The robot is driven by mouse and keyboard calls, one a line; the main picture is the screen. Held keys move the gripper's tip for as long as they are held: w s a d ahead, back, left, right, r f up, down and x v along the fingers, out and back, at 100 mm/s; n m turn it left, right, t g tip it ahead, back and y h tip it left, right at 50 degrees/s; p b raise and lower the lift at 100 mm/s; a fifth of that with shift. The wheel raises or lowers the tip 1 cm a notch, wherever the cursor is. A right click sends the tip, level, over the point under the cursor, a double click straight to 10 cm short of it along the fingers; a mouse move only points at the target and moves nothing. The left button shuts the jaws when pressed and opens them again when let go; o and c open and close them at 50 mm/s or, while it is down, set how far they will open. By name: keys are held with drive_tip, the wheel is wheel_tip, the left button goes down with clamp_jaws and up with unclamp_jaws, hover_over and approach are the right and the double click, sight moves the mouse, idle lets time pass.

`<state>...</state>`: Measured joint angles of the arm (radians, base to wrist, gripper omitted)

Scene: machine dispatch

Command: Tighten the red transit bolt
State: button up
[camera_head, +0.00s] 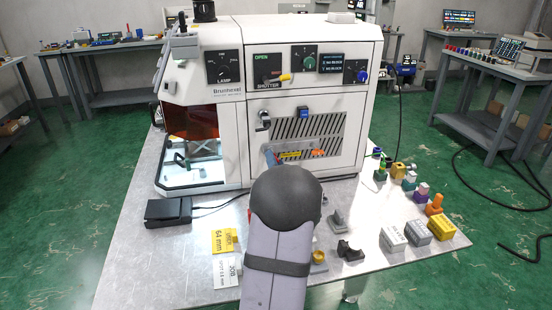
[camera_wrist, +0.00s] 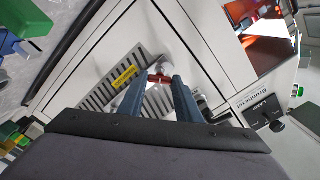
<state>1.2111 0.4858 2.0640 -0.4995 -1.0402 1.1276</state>
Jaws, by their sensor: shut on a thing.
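The red transit bolt (camera_wrist: 160,78) shows in the wrist view as a short red bar between my fingertips, in front of the machine's white front. My gripper (camera_wrist: 158,82) is shut on it, one dark blue-grey finger on each side. A grey rounded part (camera_wrist: 164,61) sits just past the bolt. In the head view my own arm hides most of the gripper and the bolt. The machine (camera_head: 310,93) is a white cabinet with a slotted vent panel (camera_head: 330,130). A yellow label (camera_wrist: 124,77) lies beside the bolt in the wrist view.
The metal table (camera_head: 140,235) carries a black pedal-like box (camera_head: 168,211) at left and yellow (camera_head: 224,240) and white (camera_head: 227,271) cards. Grey and yellow blocks (camera_head: 441,226) and several small coloured parts stand at right. A grey stand (camera_head: 338,222) is beside my arm.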

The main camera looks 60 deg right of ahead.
drive_tip(key=m+p, duration=0.3)
drive_tip(key=m, duration=0.3)
drive_tip(key=m+p, duration=0.3)
drive_tip(key=m, duration=0.4)
drive_tip(key=m+p, duration=0.3)
drive_tip(key=m, duration=0.3)
drive_tip(key=shift+s+a+f+m, duration=0.1)
drive_tip(key=shift+f+m, duration=0.15)
drive_tip(key=shift+m, duration=0.45)
drive_tip(key=o, duration=1.1)
drive_tip(key=shift+r, duration=0.2)
drive_tip(key=shift+b+v, duration=0.6)
drive_tip(key=shift+v, duration=3.1)
